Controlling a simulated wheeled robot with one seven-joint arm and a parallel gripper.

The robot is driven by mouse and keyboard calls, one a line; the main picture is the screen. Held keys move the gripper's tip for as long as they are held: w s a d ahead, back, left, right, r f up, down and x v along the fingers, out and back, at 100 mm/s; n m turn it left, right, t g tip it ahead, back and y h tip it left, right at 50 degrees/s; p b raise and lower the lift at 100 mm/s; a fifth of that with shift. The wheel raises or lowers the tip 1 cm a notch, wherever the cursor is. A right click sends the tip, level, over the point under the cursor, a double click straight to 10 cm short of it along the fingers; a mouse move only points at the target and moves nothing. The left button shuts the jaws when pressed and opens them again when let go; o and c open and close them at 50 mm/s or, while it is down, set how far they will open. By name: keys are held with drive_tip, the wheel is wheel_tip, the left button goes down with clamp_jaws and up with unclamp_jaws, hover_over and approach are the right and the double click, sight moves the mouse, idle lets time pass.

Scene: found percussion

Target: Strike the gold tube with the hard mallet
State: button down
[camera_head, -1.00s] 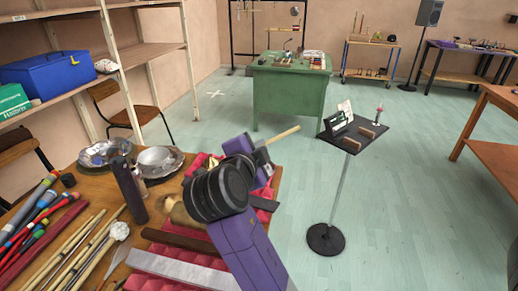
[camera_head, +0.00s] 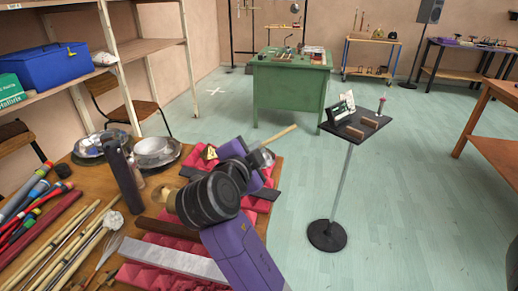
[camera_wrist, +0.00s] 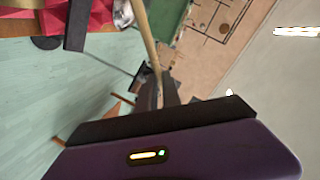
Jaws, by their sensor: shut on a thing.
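My gripper (camera_wrist: 157,85) is shut on a pale wooden stick (camera_wrist: 146,35), which runs up out of the top of the wrist view. In the head view my gripper (camera_head: 254,148) is over the far right part of the wooden table. The stick (camera_head: 280,134) points out to the right, past the table edge, in the air. I cannot make out a mallet head on it. I cannot pick out the gold tube for certain; a tan rounded thing (camera_head: 170,200) is partly hidden behind my arm.
Red foam (camera_head: 130,276) carries a silver bar (camera_head: 172,262) and a dark brown bar (camera_head: 168,229). Metal bowls (camera_head: 155,150), a dark bottle (camera_head: 122,172) and several sticks (camera_head: 70,245) are on the left. A music stand (camera_head: 343,131) stands right, a green desk (camera_head: 290,95) behind. Floor between is clear.

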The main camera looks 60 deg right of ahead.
wheel_tip(320, 180, down, 4)
drive_tip(key=b, duration=0.2)
wheel_tip(320, 180, up, 7)
drive_tip(key=p, duration=0.3)
drive_tip(key=shift+w+a+n+h, duration=0.3)
drive_tip(key=shift+w+a+n, duration=0.05)
drive_tip(key=shift+w+n, duration=0.05)
